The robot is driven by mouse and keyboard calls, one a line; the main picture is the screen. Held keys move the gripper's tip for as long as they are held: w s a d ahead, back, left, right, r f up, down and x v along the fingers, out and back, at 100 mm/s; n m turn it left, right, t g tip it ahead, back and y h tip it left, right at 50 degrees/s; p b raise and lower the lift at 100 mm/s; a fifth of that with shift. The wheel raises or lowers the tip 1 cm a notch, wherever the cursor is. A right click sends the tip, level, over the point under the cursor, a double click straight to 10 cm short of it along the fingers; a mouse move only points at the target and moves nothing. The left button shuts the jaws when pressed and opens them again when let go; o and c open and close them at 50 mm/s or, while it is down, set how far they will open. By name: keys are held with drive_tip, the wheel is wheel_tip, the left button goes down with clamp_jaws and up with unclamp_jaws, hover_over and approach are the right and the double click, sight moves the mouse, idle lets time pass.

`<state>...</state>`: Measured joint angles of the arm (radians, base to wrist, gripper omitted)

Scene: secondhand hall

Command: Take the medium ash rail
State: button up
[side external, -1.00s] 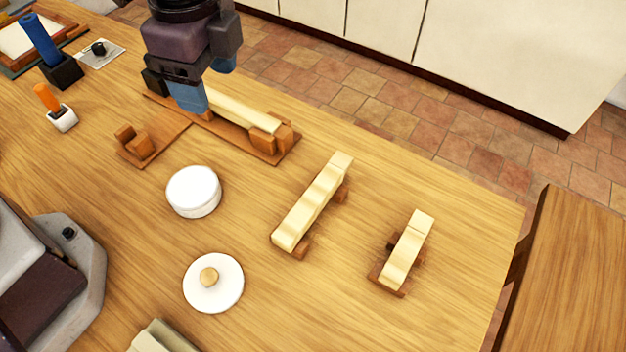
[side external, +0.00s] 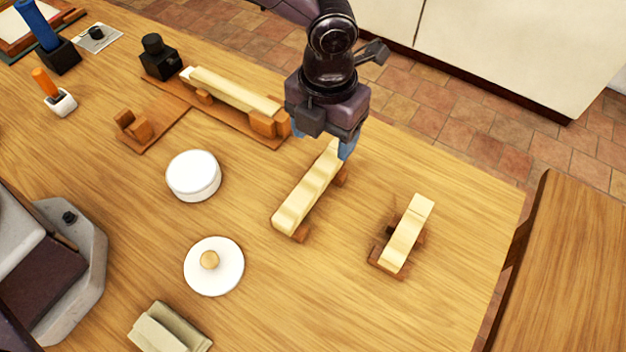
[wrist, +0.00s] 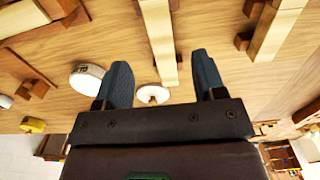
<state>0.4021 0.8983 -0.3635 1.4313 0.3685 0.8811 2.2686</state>
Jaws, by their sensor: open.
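Three pale wooden rails of different lengths are in the side view. The one of middle length, likely the medium ash rail (side external: 300,200), rests on small brown supports in the middle of the table. My gripper (side external: 346,150) is over its far end. In the wrist view the blue fingers of my gripper (wrist: 161,72) are spread apart and empty, and the rail (wrist: 160,35) runs lengthwise between them, seemingly not touched. A shorter rail (side external: 407,235) sits on supports to the right. A longer rail (side external: 235,90) lies in a brown wooden fixture (side external: 215,118) at the back left.
A white round tub (side external: 193,176) and a white disc with a wooden knob (side external: 214,268) stand left of the middle rail. A grey machine (side external: 60,260) and a pale block (side external: 168,328) are nearer. Bare table lies around the short rail.

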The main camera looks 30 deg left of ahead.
sight(323, 168)
wheel_tip(323, 168, down, 9)
drive_tip(key=shift+r, duration=0.15)
clamp_jaws()
idle(0.5)
